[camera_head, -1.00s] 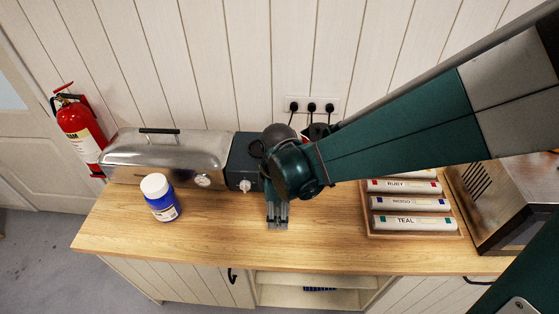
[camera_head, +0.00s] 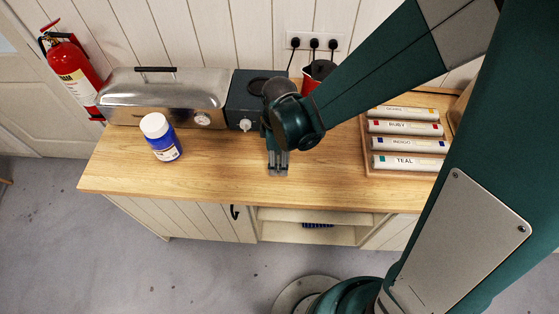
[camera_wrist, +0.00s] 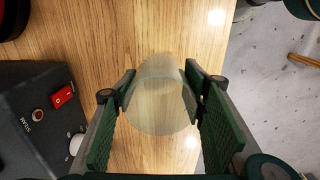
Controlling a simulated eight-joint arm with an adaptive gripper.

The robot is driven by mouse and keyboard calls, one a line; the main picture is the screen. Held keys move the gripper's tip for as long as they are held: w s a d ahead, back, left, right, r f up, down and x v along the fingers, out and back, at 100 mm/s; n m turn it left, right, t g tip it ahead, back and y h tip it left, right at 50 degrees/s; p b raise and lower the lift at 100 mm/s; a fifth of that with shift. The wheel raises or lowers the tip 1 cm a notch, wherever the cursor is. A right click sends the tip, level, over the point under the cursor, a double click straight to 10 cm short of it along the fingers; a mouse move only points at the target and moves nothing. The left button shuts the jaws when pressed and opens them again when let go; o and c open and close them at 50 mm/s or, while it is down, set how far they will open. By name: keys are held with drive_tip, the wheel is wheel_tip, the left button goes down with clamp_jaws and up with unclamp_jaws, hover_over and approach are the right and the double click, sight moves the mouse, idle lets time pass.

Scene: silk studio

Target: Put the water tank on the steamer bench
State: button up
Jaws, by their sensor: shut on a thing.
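The water tank (camera_wrist: 158,108) is a clear, see-through cylinder between my fingers in the wrist view. My gripper (camera_head: 278,168) is shut on it, with green pads on both sides. In the head view the tank is too faint to make out against the wood. The steamer bench (camera_head: 225,170) is a long wooden worktop under the gripper. I cannot tell whether the tank's base touches the wood. The metal steamer (camera_head: 165,95) stands at the back left of the bench, with its dark control box (camera_head: 246,104) left of my gripper.
A blue jar with a white lid (camera_head: 165,148) stands in front of the steamer. A wooden tray (camera_head: 372,172) of labelled tubes is to the right. A red container (camera_head: 310,84) is behind my arm, below wall sockets. The front middle of the bench is clear.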

drive_tip(key=shift+f, duration=2.1)
drive_tip(key=shift+f, duration=0.15)
drive_tip(key=o, duration=0.9)
drive_tip(key=shift+r, duration=0.25)
drive_tip(key=shift+r, duration=5.9)
drive_tip(key=shift+r, duration=0.1)
